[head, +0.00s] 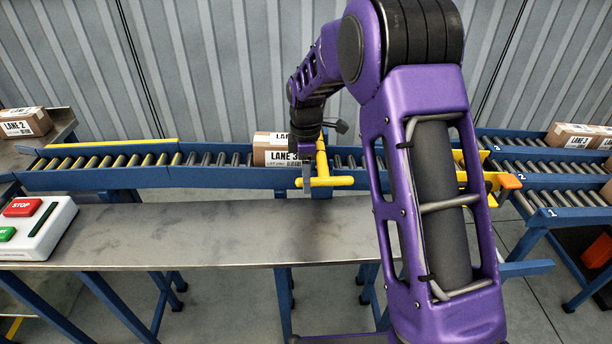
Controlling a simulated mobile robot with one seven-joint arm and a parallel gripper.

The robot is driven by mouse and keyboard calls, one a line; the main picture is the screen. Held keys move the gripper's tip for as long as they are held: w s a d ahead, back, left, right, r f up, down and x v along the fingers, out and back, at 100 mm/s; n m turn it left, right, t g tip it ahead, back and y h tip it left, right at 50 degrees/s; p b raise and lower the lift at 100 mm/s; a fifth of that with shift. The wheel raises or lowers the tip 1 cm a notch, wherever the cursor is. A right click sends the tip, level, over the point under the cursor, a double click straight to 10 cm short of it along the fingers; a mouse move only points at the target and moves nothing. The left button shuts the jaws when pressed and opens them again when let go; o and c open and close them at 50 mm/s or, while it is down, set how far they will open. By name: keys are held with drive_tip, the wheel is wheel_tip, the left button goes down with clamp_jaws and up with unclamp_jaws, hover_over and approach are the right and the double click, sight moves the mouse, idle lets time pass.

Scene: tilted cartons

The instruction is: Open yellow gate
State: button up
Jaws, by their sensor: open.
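A yellow gate (322,162) stands at the blue roller conveyor, with an upright post and a yellow bar reaching left and right at its foot. My gripper (308,172) is at the gate, pointing down, by the left part of the bar. It is open; its fingers are small and partly hidden, so I cannot tell whether they touch the bar. A carton labelled LANE 3 (272,157) sits on the rollers just left of the gate, partly behind my gripper. My purple arm covers the conveyor to the right.
A yellow frame with an orange end (505,181) shows right of my arm, near numbered roller lanes (545,168). Cartons labelled LANE 2 stand at far left (25,122) and far right (577,137). A STOP button box (38,228) sits on the mostly bare metal table (190,235).

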clamp_jaws()
idle(1.3)
